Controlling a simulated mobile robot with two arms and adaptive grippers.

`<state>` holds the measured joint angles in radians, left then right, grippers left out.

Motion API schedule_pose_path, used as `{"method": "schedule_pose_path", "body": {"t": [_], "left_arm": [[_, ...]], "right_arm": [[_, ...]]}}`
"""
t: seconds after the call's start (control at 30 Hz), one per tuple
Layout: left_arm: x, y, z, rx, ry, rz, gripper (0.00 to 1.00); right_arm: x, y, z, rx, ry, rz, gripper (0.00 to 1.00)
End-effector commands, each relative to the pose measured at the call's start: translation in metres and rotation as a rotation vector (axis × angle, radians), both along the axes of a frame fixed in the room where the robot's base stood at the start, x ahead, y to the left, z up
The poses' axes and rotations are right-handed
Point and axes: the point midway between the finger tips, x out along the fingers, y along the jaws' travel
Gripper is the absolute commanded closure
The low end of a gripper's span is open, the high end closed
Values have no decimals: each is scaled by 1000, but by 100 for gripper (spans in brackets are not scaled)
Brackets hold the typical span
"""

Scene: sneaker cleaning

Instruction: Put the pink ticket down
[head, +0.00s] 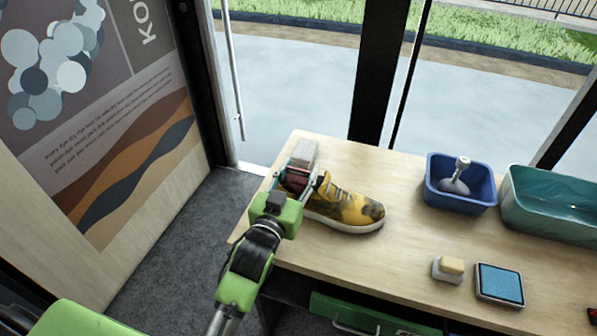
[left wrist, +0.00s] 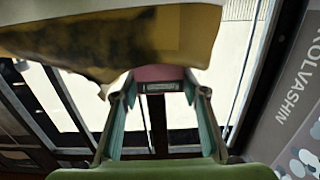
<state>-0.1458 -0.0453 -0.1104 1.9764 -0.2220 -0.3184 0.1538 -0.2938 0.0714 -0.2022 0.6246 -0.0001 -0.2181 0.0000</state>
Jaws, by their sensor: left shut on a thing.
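The pink ticket (head: 296,183) is a dark pink piece between the fingers of my left gripper (head: 297,177), at the left end of the table. In the left wrist view the pink ticket (left wrist: 158,73) shows at the fingertips of the left gripper (left wrist: 157,92), which is shut on it. Most of the ticket is hidden, and I cannot tell whether it touches the tabletop. A yellow and brown sneaker (head: 345,207) stands just right of the gripper. The sneaker (left wrist: 130,40) also fills the top of the left wrist view. My right gripper is not in view.
To the right are a blue basin (head: 460,199), a teal tub (head: 550,224), a yellow-topped block (head: 449,268) and a blue pad (head: 500,284). The table's middle is clear.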

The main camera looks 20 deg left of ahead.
Motion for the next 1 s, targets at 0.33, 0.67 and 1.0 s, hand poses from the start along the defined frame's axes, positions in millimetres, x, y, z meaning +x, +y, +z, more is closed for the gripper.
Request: {"method": "schedule_pose_path", "body": {"t": [0.33, 0.67, 1.0], "left_arm": [[0, 0, -3, 0, 0, 0, 53], [0, 0, 2, 0, -1, 0, 53], [-56, 2, 0, -1, 3, 0, 53]], "right_arm": [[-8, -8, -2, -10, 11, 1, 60], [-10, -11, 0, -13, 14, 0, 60], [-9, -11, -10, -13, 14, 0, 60]]}}
